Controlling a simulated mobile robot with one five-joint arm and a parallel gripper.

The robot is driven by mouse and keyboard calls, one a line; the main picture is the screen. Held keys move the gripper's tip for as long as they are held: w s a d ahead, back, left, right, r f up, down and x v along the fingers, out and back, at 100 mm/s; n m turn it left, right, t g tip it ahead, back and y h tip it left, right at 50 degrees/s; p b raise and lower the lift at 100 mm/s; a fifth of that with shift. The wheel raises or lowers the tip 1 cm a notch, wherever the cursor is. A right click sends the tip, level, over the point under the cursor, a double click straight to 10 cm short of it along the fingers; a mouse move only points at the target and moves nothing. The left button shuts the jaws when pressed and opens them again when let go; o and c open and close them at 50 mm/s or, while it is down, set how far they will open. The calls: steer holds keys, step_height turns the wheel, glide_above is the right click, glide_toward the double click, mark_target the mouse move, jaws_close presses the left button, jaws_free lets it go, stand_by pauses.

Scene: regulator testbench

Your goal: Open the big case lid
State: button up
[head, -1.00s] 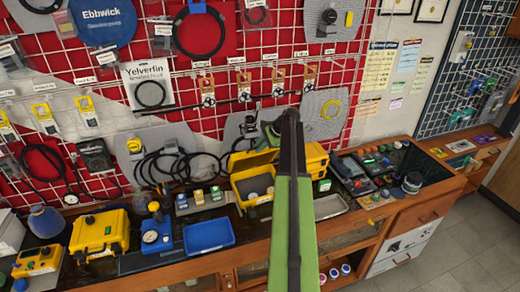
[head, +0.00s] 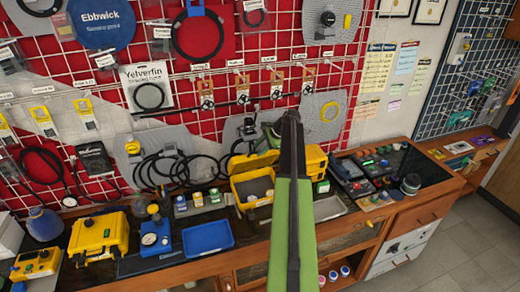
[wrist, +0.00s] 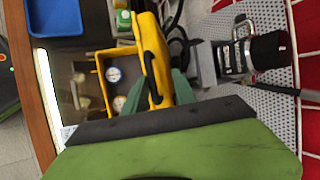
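The big yellow case (head: 239,190) stands on the bench in the middle of the head view, with its lid (head: 252,160) raised. Its inside shows, with small round pieces in it. In the wrist view the lid (wrist: 155,60) stands up beside the case body (wrist: 104,75), its black handle facing the camera. My gripper (wrist: 158,92) is at the lid, its grey-green fingers apart, one on each side of the lid's lower picture end. Whether they touch it cannot be made out. In the head view my green arm hides part of the case.
A closed yellow case (head: 98,236), a pressure gauge block (head: 152,240) and a blue tray (head: 208,237) stand to the left. Tools and a dark jar (head: 410,183) lie to the right. A wire grid wall with hanging parts rises close behind.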

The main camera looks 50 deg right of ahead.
steer(key=p+v, duration=0.9)
steer(key=v, duration=0.3)
